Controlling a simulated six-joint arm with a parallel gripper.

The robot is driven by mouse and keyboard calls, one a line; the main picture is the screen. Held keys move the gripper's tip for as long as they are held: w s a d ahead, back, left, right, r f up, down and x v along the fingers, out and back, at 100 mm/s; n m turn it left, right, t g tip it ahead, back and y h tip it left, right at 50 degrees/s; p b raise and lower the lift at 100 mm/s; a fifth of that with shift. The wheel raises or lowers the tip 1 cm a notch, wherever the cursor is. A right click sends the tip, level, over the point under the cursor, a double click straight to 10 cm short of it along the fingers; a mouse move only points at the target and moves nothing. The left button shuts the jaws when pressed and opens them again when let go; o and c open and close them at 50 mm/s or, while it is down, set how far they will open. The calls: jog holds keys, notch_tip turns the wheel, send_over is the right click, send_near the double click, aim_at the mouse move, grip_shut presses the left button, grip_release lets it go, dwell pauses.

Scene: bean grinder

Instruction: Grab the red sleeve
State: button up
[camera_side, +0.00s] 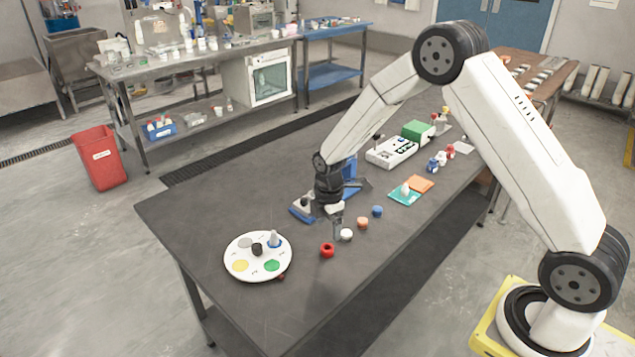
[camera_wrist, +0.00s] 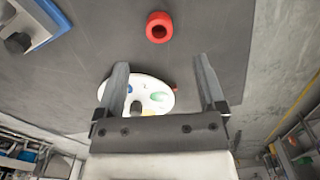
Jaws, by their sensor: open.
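The red sleeve (camera_side: 327,250) is a short red ring standing on the dark table, at the near end of a row of small coloured pieces. In the wrist view the red sleeve (camera_wrist: 159,27) is at the top centre, with its dark hole visible.
A white round plate (camera_side: 235,264) with coloured spots and small pieces stands left of the sleeve. An orange piece (camera_side: 362,222) and a blue piece (camera_side: 377,211) continue the row. A blue device (camera_side: 301,211) is behind my gripper.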

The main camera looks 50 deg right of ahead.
aim_at(327, 247)
jog(key=shift+f, duration=0.15)
jog(key=shift+f, duration=1.15)
jog(key=shift+f, duration=0.1)
jog(key=shift+f, duration=2.5)
grip_shut()
jog(key=shift+r, duration=0.1)
